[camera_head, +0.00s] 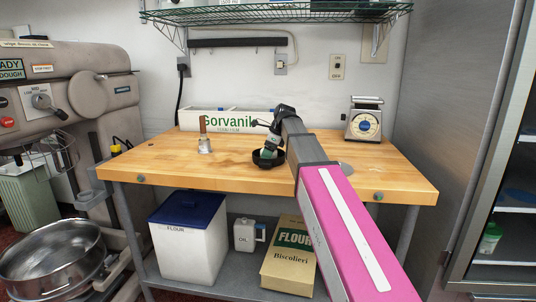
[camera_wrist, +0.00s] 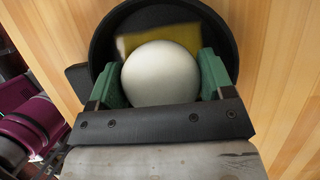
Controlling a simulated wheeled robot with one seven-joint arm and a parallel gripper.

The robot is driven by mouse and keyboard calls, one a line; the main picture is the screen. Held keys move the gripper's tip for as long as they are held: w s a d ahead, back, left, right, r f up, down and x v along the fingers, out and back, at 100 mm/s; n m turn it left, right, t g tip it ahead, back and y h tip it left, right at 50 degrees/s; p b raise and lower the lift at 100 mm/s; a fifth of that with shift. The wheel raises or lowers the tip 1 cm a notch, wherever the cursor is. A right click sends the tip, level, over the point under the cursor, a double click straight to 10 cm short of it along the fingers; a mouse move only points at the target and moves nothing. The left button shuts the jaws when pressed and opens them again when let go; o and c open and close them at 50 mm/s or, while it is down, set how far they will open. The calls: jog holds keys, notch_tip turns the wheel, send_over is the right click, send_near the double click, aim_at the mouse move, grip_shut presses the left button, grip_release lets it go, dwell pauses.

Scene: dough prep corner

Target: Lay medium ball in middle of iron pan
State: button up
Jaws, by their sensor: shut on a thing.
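The medium ball (camera_wrist: 163,75) is pale and round, seen in the wrist view between the two green fingers of my gripper (camera_wrist: 165,80). My gripper is shut on it. The black iron pan (camera_wrist: 103,43) lies behind the ball in the wrist view, and the ball is over its inside; I cannot tell whether it touches the pan floor. A yellowish patch shows in the pan beyond the ball. In the head view the pan (camera_head: 257,163) is on the wooden table, with my gripper (camera_head: 267,153) at it; the ball is hidden there.
The wooden table (camera_head: 180,168) has a scraper (camera_head: 204,144) left of the pan and a scale (camera_head: 364,122) at the back right. A white lettered box (camera_head: 200,118) stands along the back. A wire shelf (camera_head: 270,14) hangs above. The tabletop's left front is clear.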

jog(key=shift+f, duration=0.35)
jog(key=o, duration=0.8)
jog(key=shift+r, duration=0.1)
jog(key=v, duration=1.2)
jog(key=shift+r, duration=0.1)
